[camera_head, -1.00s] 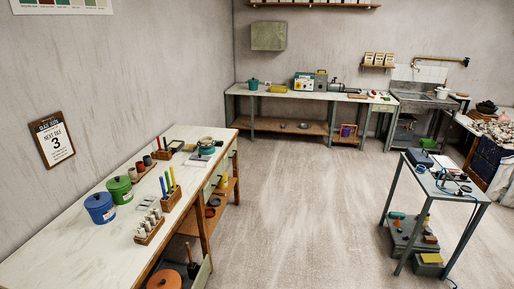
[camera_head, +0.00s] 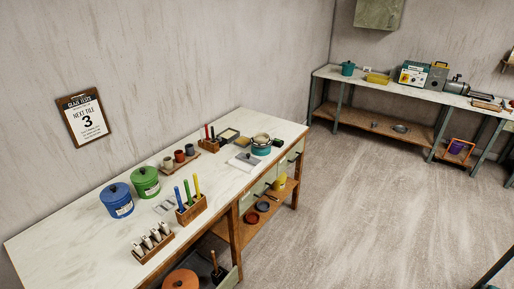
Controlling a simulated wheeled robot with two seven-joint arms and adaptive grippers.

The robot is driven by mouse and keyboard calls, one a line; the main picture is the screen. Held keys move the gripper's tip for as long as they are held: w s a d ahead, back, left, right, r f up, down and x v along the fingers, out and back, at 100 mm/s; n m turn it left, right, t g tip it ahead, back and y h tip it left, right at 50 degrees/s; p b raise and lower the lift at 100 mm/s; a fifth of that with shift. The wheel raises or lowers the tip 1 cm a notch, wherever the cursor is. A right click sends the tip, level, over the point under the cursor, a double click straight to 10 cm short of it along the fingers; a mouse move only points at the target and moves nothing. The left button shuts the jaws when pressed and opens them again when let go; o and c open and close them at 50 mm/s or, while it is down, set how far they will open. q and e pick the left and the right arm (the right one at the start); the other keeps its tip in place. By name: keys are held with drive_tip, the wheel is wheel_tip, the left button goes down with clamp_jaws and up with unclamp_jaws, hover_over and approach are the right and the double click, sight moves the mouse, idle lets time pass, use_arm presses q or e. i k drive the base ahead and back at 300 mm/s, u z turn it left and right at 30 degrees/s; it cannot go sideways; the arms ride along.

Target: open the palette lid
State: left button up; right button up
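I cannot tell for sure which thing is the palette. On the near workbench (camera_head: 65,239), a flat pale grey piece (camera_head: 244,161) with a small dark spot on it lies close to the teal round pot (camera_head: 261,150). A small dark-framed flat box (camera_head: 229,134) with a yellowish inside lies behind it. Another flat light grey piece (camera_head: 165,206) lies left of the wooden holder with coloured sticks (camera_head: 192,209). These are too small to show a lid clearly. Neither of my grippers is in view.
Blue (camera_head: 117,201) and green (camera_head: 145,182) lidded canisters and a rack of small bottles (camera_head: 153,242) stand on the bench. The floor (camera_head: 345,220) right of the bench is clear. A second bench (camera_head: 400,95) stands at the back.

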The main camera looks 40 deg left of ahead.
sight(246, 157)
drive_tip(key=u, duration=0.5)
drive_tip(key=i, duration=0.95)
drive_tip(key=u, duration=0.9)
